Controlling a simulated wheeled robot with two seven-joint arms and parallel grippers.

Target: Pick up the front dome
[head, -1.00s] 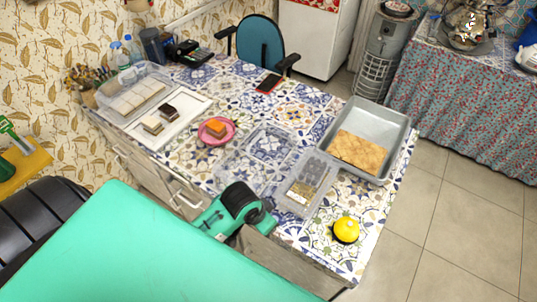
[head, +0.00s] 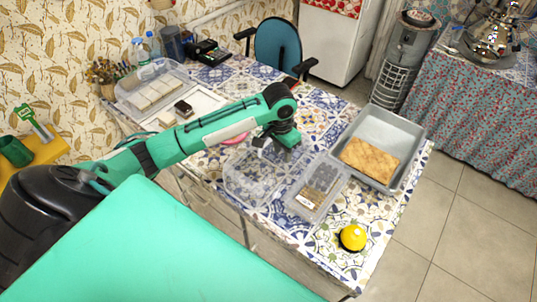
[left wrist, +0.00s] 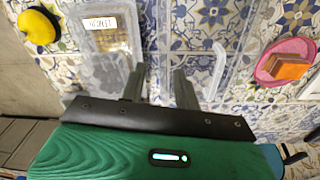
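A clear, empty plastic dome (head: 243,186) lies on the patterned table near the middle. To its right is a clear plastic box (head: 316,190) with dark pieces and a label, which also shows in the left wrist view (left wrist: 105,42). My left gripper (head: 268,149) hangs over the far part of the clear dome. In the left wrist view the two fingers of my left gripper (left wrist: 160,82) are apart with nothing between them. The clear dome's edge (left wrist: 216,70) shows right of the fingers. I cannot tell whether they touch it. My right gripper is not in view.
A grey metal tray (head: 412,165) with a flat golden pastry stands to the right. A yellow round thing (head: 352,238) sits at the near right. A pink plate (left wrist: 270,62) with an orange block is beside the gripper. A clear box of white squares (head: 128,103) stands back left.

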